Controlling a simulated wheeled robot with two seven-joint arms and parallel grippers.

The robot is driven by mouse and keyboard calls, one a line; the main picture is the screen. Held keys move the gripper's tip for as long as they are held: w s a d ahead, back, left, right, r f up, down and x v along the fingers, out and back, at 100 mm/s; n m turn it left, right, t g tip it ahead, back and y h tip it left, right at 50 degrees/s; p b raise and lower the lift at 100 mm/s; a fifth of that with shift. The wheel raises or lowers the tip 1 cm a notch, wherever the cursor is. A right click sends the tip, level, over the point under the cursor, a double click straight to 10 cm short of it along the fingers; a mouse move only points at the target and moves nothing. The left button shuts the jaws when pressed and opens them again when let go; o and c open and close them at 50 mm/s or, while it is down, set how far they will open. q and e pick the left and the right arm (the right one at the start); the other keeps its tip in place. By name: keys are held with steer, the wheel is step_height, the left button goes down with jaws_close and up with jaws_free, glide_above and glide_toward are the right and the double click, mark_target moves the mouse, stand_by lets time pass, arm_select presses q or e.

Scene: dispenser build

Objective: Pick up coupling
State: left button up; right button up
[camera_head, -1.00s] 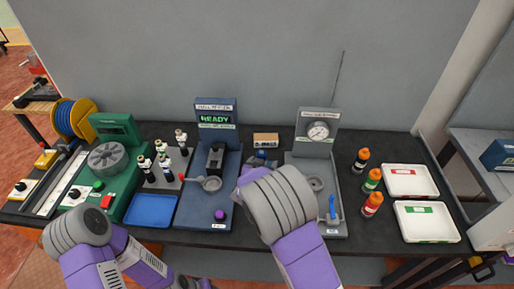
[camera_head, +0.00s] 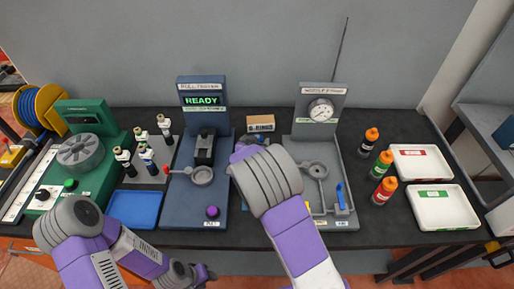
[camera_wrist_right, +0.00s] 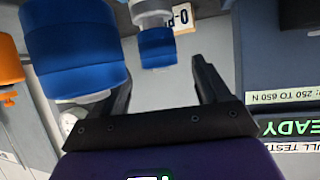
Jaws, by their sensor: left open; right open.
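In the right wrist view, a small blue cylinder with a pale grey end (camera_wrist_right: 157,46) shows beyond and roughly between the fingertips of my right gripper (camera_wrist_right: 163,68). A larger blue cylinder (camera_wrist_right: 75,50) is close to the camera, left of the fingers. I cannot tell for sure which is the coupling. The right gripper is open, with nothing seen between its fingers.
The blue pull tester (camera_head: 203,90) reads READY. The grey gauge station (camera_head: 320,108) stands right of my right arm. A small labelled box (camera_head: 261,124) is behind. A blue tray (camera_head: 135,208), several bottles (camera_head: 383,190) and two white trays (camera_head: 443,207) flank the work area.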

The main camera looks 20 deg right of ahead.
steer(key=x, duration=0.3)
steer(key=shift+w+d, duration=0.2)
steer(key=shift+w, duration=0.15)
jaws_close()
steer(key=shift+r, duration=0.1)
